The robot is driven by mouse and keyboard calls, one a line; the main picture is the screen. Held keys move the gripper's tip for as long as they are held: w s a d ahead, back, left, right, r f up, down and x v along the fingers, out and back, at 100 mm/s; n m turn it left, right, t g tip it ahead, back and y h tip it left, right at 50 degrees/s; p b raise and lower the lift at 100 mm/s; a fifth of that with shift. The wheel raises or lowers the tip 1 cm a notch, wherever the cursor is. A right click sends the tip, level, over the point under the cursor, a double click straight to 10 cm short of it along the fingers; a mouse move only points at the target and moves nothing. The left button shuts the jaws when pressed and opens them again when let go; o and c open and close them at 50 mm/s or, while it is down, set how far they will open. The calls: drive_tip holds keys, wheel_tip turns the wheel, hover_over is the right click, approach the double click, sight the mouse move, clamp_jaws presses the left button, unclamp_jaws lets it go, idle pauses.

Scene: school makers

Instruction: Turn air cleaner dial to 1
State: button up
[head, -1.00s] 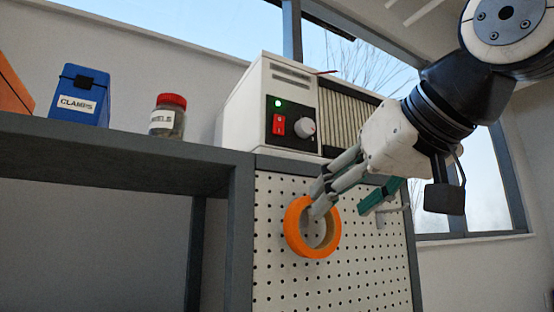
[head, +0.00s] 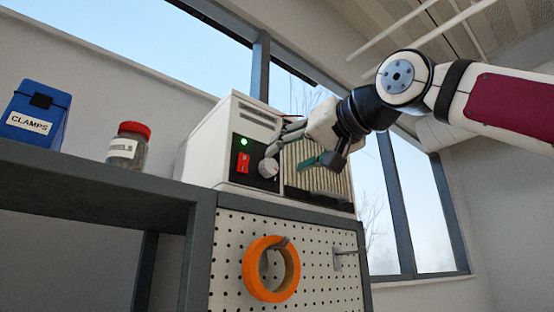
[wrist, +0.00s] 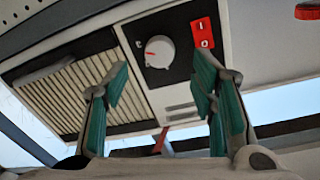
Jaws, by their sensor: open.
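The air cleaner (head: 206,148) is a white box on the bench top, with a black control panel, a lit green light, a red switch (head: 242,162) and a pale round dial (head: 268,168). In the wrist view the dial (wrist: 159,52) shows a red pointer mark; its numbers are too small to read. My gripper (head: 279,143) is in front of the panel, close to the dial on its upper right. In the wrist view my gripper (wrist: 160,82) is open and empty, its two green-padded fingers apart with the dial beyond and between them. I cannot tell whether a finger touches it.
A grille (head: 318,172) fills the cleaner's right front. An orange ring (head: 252,270) hangs on the white pegboard (head: 225,262) below. A jar with a red lid (head: 126,148) and a blue clamps box (head: 35,115) stand on the bench to the left.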

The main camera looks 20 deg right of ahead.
sight(272, 167)
drive_tip(key=shift+p+x, duration=0.35)
drive_tip(key=shift+x, duration=2.55)
drive_tip(key=c, duration=1.1)
